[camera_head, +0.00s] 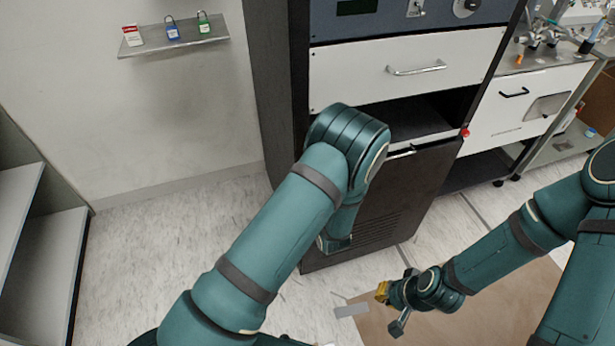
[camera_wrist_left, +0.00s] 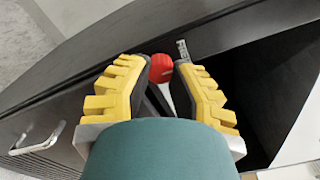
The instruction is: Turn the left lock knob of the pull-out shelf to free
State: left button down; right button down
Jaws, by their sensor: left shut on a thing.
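In the left wrist view, the red left lock knob (camera_wrist_left: 161,66) shows between the yellow-and-black fingers of my left gripper (camera_wrist_left: 166,82). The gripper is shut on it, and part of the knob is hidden. The knob's turn position cannot be told. In the head view, my left arm hides this knob and the left gripper. The pull-out shelf (camera_head: 431,137) shows as a pale edge in the dark opening below the white drawer. A red knob (camera_head: 464,132) is at its right end. My right gripper (camera_head: 389,308) is low above the floor, apart from the cabinet, open and empty.
The white drawer (camera_head: 406,71) with a bar handle is above the opening, and a dark vented door (camera_head: 410,190) is below. A wall shelf (camera_head: 176,47) holds two padlocks and a small box. A grey rack (camera_head: 40,260) stands at left. Floor between is clear.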

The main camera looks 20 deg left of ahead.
pick_arm(q)
jog(key=c, duration=0.7)
grip_release()
jog(key=shift+w, duration=0.1)
jog(key=shift+c, duration=0.2)
jog(key=v, duration=1.2)
